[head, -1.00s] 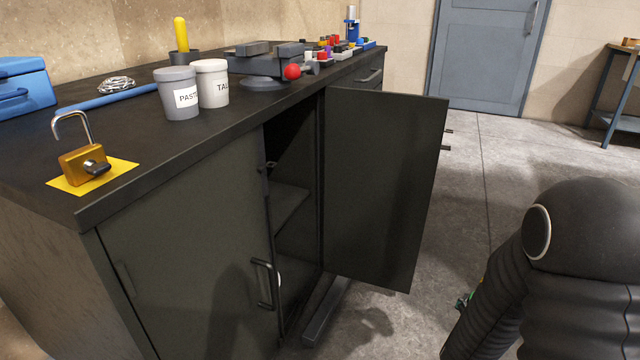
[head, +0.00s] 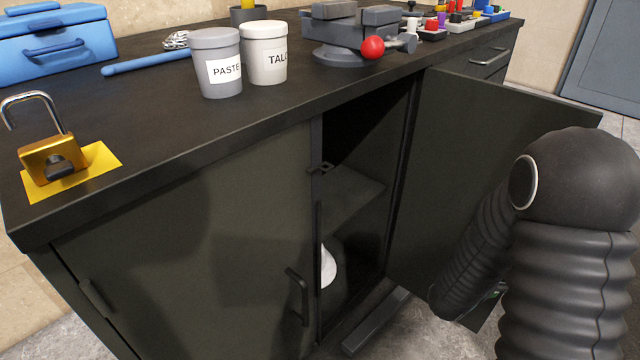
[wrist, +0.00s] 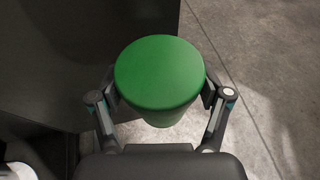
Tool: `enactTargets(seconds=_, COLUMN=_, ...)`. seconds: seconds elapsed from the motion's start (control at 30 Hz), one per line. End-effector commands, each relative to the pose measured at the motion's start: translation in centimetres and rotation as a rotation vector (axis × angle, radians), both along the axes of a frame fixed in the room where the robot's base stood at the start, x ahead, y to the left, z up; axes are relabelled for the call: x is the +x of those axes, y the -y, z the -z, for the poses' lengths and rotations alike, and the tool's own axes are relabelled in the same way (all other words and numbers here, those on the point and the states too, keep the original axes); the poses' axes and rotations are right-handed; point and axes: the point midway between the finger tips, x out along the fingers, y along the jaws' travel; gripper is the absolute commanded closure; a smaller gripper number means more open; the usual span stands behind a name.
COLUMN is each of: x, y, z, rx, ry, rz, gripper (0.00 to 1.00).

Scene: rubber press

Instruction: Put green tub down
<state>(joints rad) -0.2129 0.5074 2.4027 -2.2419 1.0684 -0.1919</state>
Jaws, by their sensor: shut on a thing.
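The green tub (wrist: 160,72) is in the wrist view, seen from above with its round green lid filling the middle. My gripper (wrist: 162,95) is shut on it, with one finger against each side. The tub is held above the grey floor, beside a dark panel. In the head view my arm covers the lower right, and the tub itself cannot be made out there.
A dark cabinet (head: 180,240) has its right door (head: 460,150) open, with a shelf (head: 350,195) and a white object (head: 328,266) inside. On its top stand a PASTE tub (head: 216,62), a TALC tub (head: 264,52), a padlock (head: 52,155) and a vise (head: 350,40). Bare worktop lies between padlock and tubs.

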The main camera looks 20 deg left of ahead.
Motion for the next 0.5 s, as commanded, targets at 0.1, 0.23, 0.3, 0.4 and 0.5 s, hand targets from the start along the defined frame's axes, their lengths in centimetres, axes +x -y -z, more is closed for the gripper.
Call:
enactTargets(seconds=0.1, x=-0.8, y=1.2, z=0.1, rx=-0.001, ry=0.003, rz=0.154, gripper=0.76)
enactTargets(seconds=0.23, x=-2.1, y=2.7, z=0.4, rx=-0.001, ry=0.002, rz=0.339, gripper=0.76)
enactTargets(seconds=0.3, x=-3.0, y=3.3, z=0.6, rx=0.0, ry=0.002, rz=0.445, gripper=0.76)
enactTargets(seconds=0.4, x=-4.4, y=4.0, z=1.1, rx=0.0, ry=0.002, rz=0.603, gripper=0.76)
enactTargets(seconds=0.5, x=-6.0, y=4.3, z=1.7, rx=0.0, ry=0.0, rz=0.771, gripper=0.76)
